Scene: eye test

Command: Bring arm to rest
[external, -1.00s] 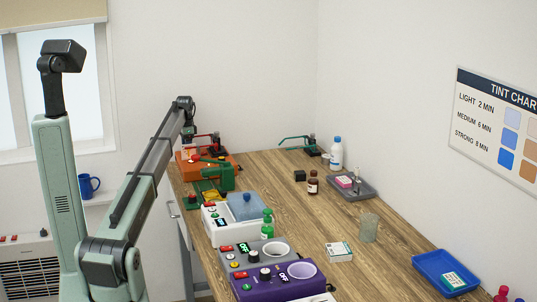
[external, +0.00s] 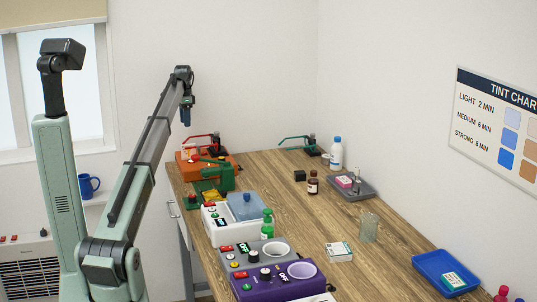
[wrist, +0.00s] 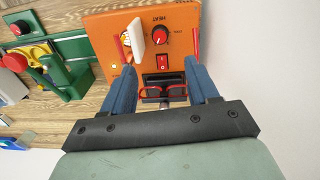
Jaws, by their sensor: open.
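My gripper (external: 186,117) hangs open and empty above the left back corner of the wooden table, clear of everything below it. In the wrist view its two blue fingers stand apart (wrist: 163,72). Beneath it is an orange heater box (external: 222,158) with a HEAT label, which also shows in the wrist view (wrist: 100,30). What looks like a red glasses frame (external: 200,138) stands at the heater. Red rims show between the fingers in the wrist view (wrist: 166,95), apart from them as far as I can tell.
A green clamp-like tool (external: 215,178) stands in front of the heater. A white unit with a blue tank (external: 245,206), a grey unit (external: 238,265) and a purple unit (external: 285,285) line the table's left edge. Bottles and a blue tray (external: 425,262) stand to the right. The air around my gripper is free.

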